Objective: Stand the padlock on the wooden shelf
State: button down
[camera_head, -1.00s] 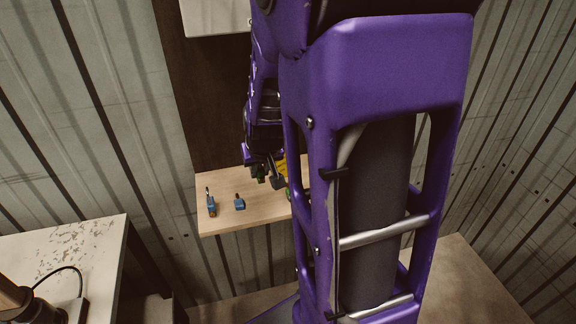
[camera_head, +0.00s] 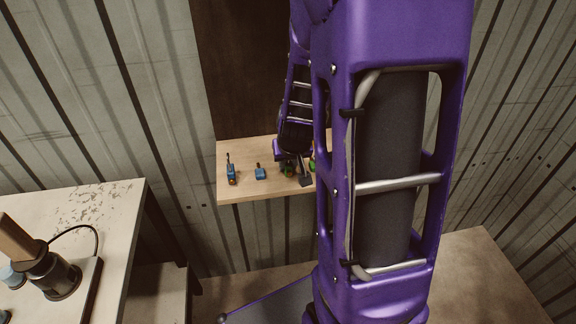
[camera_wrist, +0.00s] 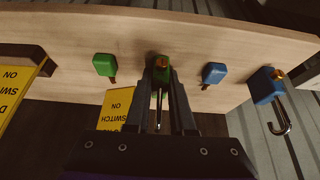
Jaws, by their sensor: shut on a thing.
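A green padlock (camera_wrist: 162,71) with a bit of brass and a metal shackle is between the fingers of my gripper (camera_wrist: 163,80) in the wrist view. The gripper is shut on it, and the shackle runs back between the fingers. The padlock is at the wooden shelf (camera_wrist: 225,45); I cannot tell whether it touches the surface. In the head view the gripper (camera_head: 296,172) is at the shelf (camera_head: 240,193), and my arm hides the shelf's right part. The fingers cover part of the padlock.
A small blue block-like lock (camera_wrist: 214,73) and a blue padlock with an open hook shackle (camera_wrist: 266,86) stand to the right in the wrist view. A small green lock (camera_wrist: 105,64) is to the left. Yellow tags (camera_wrist: 117,108) hang near the shelf. A white table (camera_head: 105,205) is at left.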

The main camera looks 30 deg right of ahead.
jog(key=shift+f+b, duration=0.15)
jog(key=shift+b, duration=0.15)
jog(key=c, duration=0.8)
grip_release()
jog(key=shift+o, duration=0.2)
jog(key=shift+r, duration=0.2)
